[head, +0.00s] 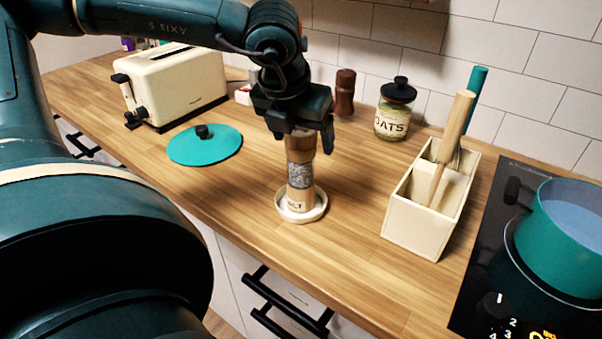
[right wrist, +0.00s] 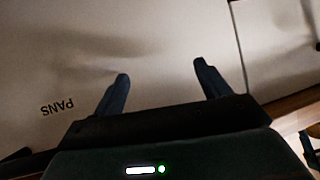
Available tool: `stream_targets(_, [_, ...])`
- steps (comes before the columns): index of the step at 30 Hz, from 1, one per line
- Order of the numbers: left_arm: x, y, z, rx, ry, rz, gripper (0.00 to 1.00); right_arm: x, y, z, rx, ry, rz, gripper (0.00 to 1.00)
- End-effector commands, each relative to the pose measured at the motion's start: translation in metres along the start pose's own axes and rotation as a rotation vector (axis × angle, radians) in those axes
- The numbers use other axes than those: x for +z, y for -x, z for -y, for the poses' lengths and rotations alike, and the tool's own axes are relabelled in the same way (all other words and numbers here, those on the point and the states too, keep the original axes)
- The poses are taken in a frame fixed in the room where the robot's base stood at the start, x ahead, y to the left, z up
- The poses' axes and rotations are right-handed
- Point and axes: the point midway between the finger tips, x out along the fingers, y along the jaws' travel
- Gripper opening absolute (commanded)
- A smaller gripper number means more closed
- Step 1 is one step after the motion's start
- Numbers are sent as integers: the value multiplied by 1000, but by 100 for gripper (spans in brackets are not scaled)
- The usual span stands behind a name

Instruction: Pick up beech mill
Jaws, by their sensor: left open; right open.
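The beech mill (head: 300,180) is light wood with a clear middle section of grey grains. It stands upright in a small round cream dish (head: 317,211) on the wooden counter. My left gripper (head: 302,139) points down over the mill's top, with its fingers around or just beside it. The fingers are open, and the mill's top is hidden by them. My right gripper (right wrist: 165,82) shows in the right wrist view. It is open and empty, facing a pale surface marked "PANS".
A teal lid (head: 205,149) and cream toaster (head: 178,82) stand left of the mill. A dark red-brown mill (head: 345,92) and oats jar (head: 394,112) stand behind. A cream utensil box (head: 420,222) and hob with teal pot (head: 565,240) are right. Counter between dish and box is clear.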

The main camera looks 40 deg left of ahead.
Motion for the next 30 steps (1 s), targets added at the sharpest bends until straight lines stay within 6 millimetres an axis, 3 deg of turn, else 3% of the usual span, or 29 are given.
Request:
stream_targets(5, [0, 0, 0, 0, 1, 1, 76, 1, 0, 0, 0, 1, 1, 76])
stream_targets(30, [0, 0, 0, -1, 0, 1, 8, 2, 0, 0, -2, 3, 3, 76])
